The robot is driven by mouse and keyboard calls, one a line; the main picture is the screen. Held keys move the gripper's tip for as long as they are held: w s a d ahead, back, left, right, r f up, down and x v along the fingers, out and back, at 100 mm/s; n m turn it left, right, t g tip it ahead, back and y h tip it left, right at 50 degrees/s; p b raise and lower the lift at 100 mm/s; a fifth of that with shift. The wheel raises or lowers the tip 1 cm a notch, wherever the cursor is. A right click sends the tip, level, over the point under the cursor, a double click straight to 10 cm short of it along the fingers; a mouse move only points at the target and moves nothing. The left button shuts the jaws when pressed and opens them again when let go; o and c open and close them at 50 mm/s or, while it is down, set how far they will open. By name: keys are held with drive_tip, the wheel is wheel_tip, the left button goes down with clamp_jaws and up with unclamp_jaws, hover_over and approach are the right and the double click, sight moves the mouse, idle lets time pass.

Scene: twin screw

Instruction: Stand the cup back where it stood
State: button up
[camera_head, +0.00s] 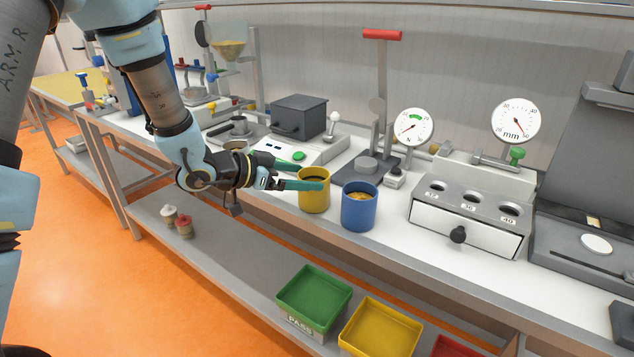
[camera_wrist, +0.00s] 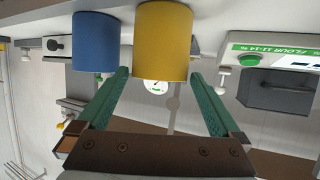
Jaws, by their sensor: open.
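A yellow cup (camera_head: 313,203) stands upright on the bench near its front edge, dark inside. A blue cup (camera_head: 359,212) stands just right of it and holds something brownish. My gripper (camera_head: 311,178) comes in from the left at the yellow cup's rim, its green fingers apart. One finger crosses in front of the rim and the other lies behind. In the wrist view, which is upside down, the yellow cup (camera_wrist: 163,42) shows between the fingertips (camera_wrist: 158,72), with the blue cup (camera_wrist: 95,42) to the left, close to one finger. The fingers do not appear closed on either cup.
A grey drawer unit with holes (camera_head: 465,220) stands to the right. Behind the cups are a press stand (camera_head: 367,166) and a round gauge (camera_head: 411,127). A white device with a dark box (camera_head: 299,117) stands behind my gripper. Green (camera_head: 313,295) and yellow bins (camera_head: 380,328) sit below.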

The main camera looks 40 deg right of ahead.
drive_tip(key=v, duration=0.5)
drive_tip(key=shift+a+r+b, duration=0.1)
drive_tip(key=shift+a+b, duration=0.25)
drive_tip(key=w+a+n+t+y, duration=0.6)
drive_tip(key=w+a+n+t, duration=0.2)
drive_tip(key=w+a, duration=0.75)
drive_tip(key=s+a+f+n+y, duration=0.15)
drive_tip(key=a+n+y, duration=0.35)
drive_tip(key=a, duration=1)
drive_tip(key=s+a+n+g+y, duration=0.2)
drive_tip(key=s+a+n+g, duration=0.2)
drive_tip(key=s+a, duration=0.5)
drive_tip(key=s+n, duration=0.1)
drive_tip(key=s, duration=0.1)
drive_tip(key=shift+s+g, duration=0.25)
drive_tip(key=shift+g, duration=0.05)
